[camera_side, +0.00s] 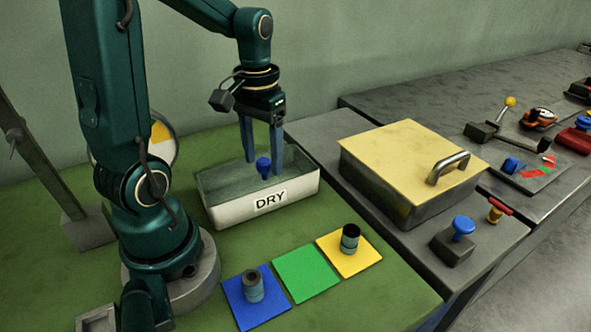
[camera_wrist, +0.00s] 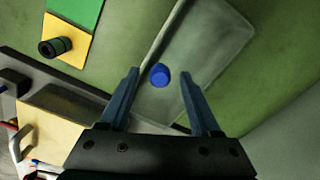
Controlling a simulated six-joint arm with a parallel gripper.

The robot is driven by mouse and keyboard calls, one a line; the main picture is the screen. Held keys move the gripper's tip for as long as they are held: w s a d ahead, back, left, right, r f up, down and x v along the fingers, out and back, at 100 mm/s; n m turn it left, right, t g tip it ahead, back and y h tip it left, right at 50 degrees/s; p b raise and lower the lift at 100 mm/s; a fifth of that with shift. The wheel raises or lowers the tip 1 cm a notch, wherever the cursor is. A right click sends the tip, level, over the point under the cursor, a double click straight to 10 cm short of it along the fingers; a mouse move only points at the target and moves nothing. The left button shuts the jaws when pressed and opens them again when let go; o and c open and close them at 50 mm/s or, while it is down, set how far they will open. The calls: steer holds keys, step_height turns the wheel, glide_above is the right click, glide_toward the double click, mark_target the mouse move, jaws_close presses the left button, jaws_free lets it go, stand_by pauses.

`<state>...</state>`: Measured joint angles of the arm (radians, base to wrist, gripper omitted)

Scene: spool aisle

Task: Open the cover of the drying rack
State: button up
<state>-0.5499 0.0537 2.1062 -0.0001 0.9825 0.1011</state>
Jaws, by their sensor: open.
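The drying rack (camera_side: 225,211) is a pale box marked DRY on the green mat, left of the middle in the side view. A see-through cover (camera_side: 222,182) lies over its top and looks closed; it also shows in the wrist view (camera_wrist: 195,45). A blue knob (camera_side: 263,166) stands up from the cover and appears in the wrist view (camera_wrist: 159,75). My gripper (camera_side: 264,160) is open and points down at the cover, with its fingers on either side of the knob in both views. I cannot tell whether a finger touches the knob.
A metal box with a yellow lid (camera_side: 400,145) and bar handle stands right. In front are blue (camera_side: 240,309), green (camera_side: 305,274) and yellow (camera_side: 365,260) squares; spools stand on the blue (camera_side: 252,286) and yellow (camera_side: 349,240). A blue button (camera_side: 462,227) is at right.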

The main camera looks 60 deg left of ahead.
steer(key=shift+f, duration=0.1)
jaws_close()
stand_by(1.4)
